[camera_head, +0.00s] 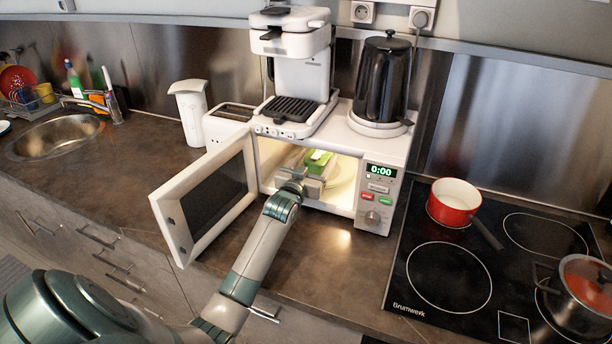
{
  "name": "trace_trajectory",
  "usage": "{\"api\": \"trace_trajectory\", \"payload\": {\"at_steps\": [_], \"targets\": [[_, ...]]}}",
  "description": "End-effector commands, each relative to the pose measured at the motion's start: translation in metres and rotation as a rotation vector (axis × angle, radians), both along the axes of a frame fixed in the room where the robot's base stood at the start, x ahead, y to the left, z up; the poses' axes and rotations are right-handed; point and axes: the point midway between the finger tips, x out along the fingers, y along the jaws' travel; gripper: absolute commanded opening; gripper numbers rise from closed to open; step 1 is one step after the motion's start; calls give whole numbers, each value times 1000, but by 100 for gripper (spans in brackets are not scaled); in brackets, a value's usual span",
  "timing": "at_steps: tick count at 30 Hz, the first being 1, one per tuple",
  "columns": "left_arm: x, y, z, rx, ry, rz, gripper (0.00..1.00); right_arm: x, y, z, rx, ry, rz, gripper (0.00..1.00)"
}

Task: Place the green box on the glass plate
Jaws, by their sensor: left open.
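The green box (319,157) is inside the lit microwave, with a pale top. It sits over the glass plate (343,170), whose right part shows; I cannot tell whether the box touches the plate. My left gripper (312,173) reaches into the microwave through its open front, just in front of the box. It is open, and its fingertips are partly hidden by the wrist and the box. My right gripper does not show.
The microwave (378,205) stands on the counter with its door (206,197) swung open to the left of my arm. A coffee machine (296,60) and black kettle (383,80) stand on top. A red pot (454,202) is on the hob at right.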

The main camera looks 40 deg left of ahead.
Motion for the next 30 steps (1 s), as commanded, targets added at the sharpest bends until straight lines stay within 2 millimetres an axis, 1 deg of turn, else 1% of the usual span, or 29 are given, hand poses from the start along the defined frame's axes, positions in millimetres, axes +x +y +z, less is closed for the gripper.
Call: {"api": "trace_trajectory", "payload": {"at_steps": [1,9,15,20,30], "targets": [[-9,-2,-3,0,0,-1,72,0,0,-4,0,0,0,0],[-51,-13,-2,0,0,0,72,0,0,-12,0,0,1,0],[-71,-18,-1,0,-1,-1,72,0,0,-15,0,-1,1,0],[-78,-19,0,0,0,0,72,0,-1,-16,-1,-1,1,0],[-78,-19,0,0,0,0,72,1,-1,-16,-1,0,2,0]]}}
